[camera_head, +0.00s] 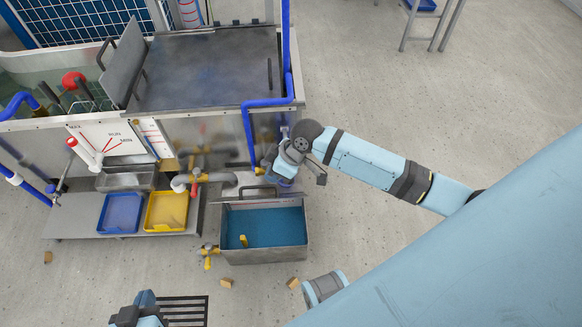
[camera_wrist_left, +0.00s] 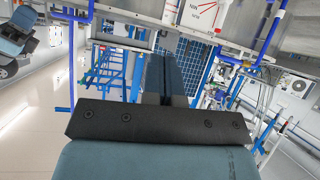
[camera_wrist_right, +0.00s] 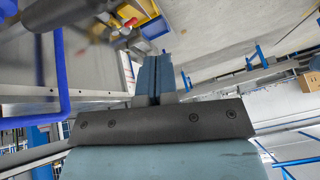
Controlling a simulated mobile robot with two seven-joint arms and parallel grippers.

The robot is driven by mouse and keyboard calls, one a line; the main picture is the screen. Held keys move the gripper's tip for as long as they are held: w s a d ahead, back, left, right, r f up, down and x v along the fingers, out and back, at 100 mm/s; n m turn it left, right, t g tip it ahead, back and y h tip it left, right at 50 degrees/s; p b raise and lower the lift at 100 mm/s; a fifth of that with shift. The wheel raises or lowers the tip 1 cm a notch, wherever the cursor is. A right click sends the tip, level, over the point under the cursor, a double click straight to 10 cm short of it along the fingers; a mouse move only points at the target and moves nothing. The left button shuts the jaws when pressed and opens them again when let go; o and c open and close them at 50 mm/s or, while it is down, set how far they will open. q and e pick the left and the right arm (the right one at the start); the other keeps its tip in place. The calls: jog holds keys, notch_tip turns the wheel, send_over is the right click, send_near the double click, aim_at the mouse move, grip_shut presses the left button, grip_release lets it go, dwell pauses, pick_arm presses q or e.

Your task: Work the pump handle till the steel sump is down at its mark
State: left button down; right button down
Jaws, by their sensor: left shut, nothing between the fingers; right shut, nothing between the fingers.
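The steel sump (camera_head: 258,256) stands on the floor at centre, open, with blue liquid inside and a small yellow piece at its left. I cannot read a level mark on it. A white lever with a red end (camera_head: 82,150) slants in front of the station's marked panel; whether it is the pump handle I cannot tell. My right gripper (camera_head: 270,174) is shut and empty behind the sump, beside the blue pipe; its fingers also show in the right wrist view (camera_wrist_right: 169,75). My left gripper (camera_head: 147,298) is at the bottom edge, its closed fingers empty in the left wrist view (camera_wrist_left: 165,76).
A steel station (camera_head: 210,67) with blue pipes stands at the back left. Red-handled (camera_head: 194,181) and yellow (camera_head: 208,250) valves are left of the sump. Blue (camera_head: 121,213) and yellow (camera_head: 166,211) trays sit on a low shelf.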

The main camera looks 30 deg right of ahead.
pick_arm(q)
jog(key=b, duration=0.3)
jog(key=shift+d+f, duration=0.15)
jog(key=shift+d, duration=0.25)
pick_arm(e)
jog(key=w+d+r+n+g+h, duration=0.2)
jog(key=w+d+r+g, duration=0.2)
jog(key=d, duration=0.8)
notch_tip(320, 180, up, 4)
jog(key=shift+w+r+n+g, duration=0.1)
jog(key=shift+w+n+g, duration=0.2)
jog(key=shift+w, duration=0.95)
